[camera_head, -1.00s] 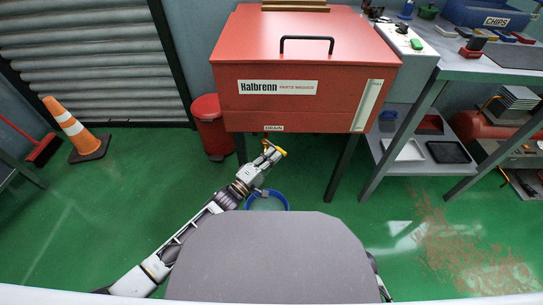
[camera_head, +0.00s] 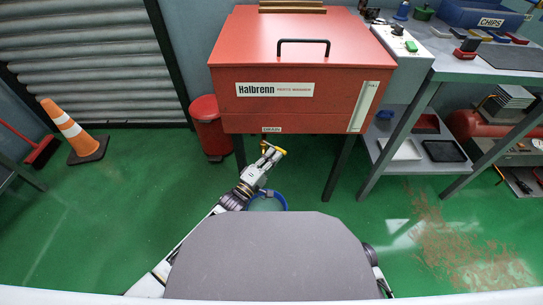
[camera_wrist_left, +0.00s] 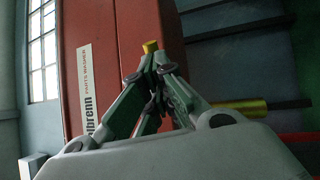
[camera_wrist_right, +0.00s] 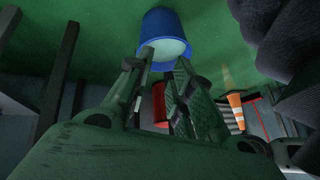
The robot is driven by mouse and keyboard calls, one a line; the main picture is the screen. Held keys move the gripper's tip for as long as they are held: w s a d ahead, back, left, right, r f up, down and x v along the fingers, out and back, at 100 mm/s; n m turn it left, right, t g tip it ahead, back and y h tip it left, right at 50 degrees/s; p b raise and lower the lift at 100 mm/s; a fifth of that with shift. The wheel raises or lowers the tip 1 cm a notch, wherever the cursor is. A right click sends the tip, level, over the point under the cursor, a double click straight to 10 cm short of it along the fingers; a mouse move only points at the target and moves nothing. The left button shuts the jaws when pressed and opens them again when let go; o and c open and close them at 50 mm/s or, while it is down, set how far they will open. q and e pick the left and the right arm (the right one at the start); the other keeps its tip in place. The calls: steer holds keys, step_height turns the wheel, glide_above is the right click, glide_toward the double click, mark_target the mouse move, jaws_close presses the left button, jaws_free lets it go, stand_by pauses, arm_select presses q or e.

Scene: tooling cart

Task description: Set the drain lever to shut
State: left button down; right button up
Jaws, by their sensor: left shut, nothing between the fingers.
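The yellow drain lever (camera_head: 279,151) shows below the DRAIN label (camera_head: 271,130) of the red parts washer (camera_head: 290,105). In the head view my left gripper (camera_head: 268,153) is at the lever, partly covering it. Its fingers are shut with nothing between them. In the left wrist view a yellow end (camera_wrist_left: 150,46) shows just past the closed fingertips (camera_wrist_left: 157,60), and a brass-coloured cylinder (camera_wrist_left: 240,107) lies behind to the right. I cannot tell whether the fingers touch the lever.
A blue bucket (camera_head: 283,201) stands on the green floor below the washer; it also shows in the right wrist view (camera_wrist_right: 165,30). A red bin (camera_head: 210,135) stands left of the washer, and a workbench (camera_head: 455,68) at right. An orange cone (camera_head: 70,128) stands far left.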

mark_target(281, 151)
arm_select(q)
steer(key=shift+w+d+n+t+y+p, duration=0.7)
steer(key=shift+w+d+n+y+p, duration=0.1)
steer(key=shift+d+y+p, duration=0.35)
steer(key=shift+w, duration=0.1)
arm_select(e)
step_height(281, 151, up, 6)
steer(key=d+g, duration=0.1)
steer(key=d, duration=0.1)
steer(key=shift+f+n+h, duration=0.15)
steer(key=shift+n+h, duration=0.15)
steer(key=shift+h, duration=0.1)
arm_select(q)
steer(key=shift+w+d, duration=0.25)
arm_select(e)
steer(key=shift+w+d+r, duration=0.1)
steer(key=shift+d+r, duration=0.05)
steer(key=shift+r, duration=0.1)
arm_select(q)
steer(key=shift+w+d+p, duration=0.1)
steer(key=shift+p, duration=0.2)
steer(key=shift+w+d+r, duration=0.1)
steer(key=shift+w+r, duration=0.1)
steer(key=shift+w, duration=0.05)
arm_select(e)
steer(key=shift+w+r, duration=0.1)
steer(key=shift+r, duration=0.4)
